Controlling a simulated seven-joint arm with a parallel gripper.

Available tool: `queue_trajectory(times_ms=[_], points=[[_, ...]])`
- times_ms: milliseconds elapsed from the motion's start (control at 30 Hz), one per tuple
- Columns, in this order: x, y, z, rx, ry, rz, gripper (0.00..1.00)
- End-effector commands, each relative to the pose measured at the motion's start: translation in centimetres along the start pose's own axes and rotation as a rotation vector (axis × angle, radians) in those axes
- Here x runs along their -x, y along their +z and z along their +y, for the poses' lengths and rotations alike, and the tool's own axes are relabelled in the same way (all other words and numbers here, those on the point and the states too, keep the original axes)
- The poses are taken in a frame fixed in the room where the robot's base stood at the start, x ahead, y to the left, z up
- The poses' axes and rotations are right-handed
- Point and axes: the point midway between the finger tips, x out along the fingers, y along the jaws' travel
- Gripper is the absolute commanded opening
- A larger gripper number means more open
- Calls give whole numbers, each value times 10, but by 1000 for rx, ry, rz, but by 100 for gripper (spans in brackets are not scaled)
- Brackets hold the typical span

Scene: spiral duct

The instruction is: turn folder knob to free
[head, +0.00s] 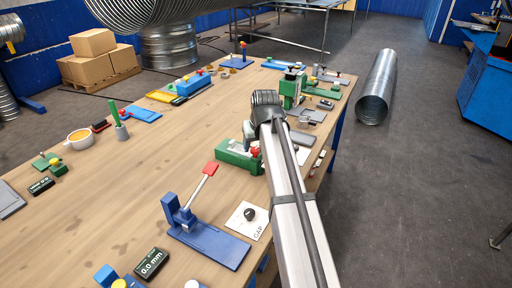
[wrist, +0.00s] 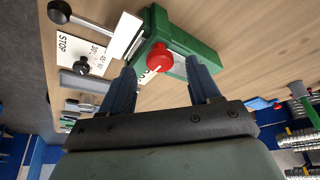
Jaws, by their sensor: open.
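A green block-shaped device (wrist: 178,32) with a round red knob (wrist: 159,57) lies ahead of my gripper (wrist: 160,66) in the wrist view. A white label shows beside the red knob, partly hidden; I cannot read its setting. My blue fingers are spread apart, one on each side of the red knob in the picture. I cannot tell whether they touch it. In the head view the green device (head: 236,155) sits near the table's right edge, with the red knob (head: 254,151) close beside my arm. My fingertips are hidden there by the arm.
A white plate marked STOP with a black knob (wrist: 82,67) and a black ball-ended lever (wrist: 60,12) lie left in the wrist view. A blue stand with a red-tipped lever (head: 208,170) and a GAP card (head: 246,222) are nearby. The table's left middle is mostly clear.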

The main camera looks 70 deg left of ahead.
Motion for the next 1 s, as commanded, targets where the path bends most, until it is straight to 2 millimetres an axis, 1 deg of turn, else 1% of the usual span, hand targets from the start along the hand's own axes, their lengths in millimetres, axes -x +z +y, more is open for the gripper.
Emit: queue_trajectory(times_ms=[33,200,333,567,667,1000], points=[[-6,-1,0,0,0,0,62],[-18,0,0,0,0,0,62],[-21,0,0,0,0,0,62],[-22,0,0,0,0,1,62],[-21,0,0,0,0,1,54],[-21,0,0,0,0,1,21]])
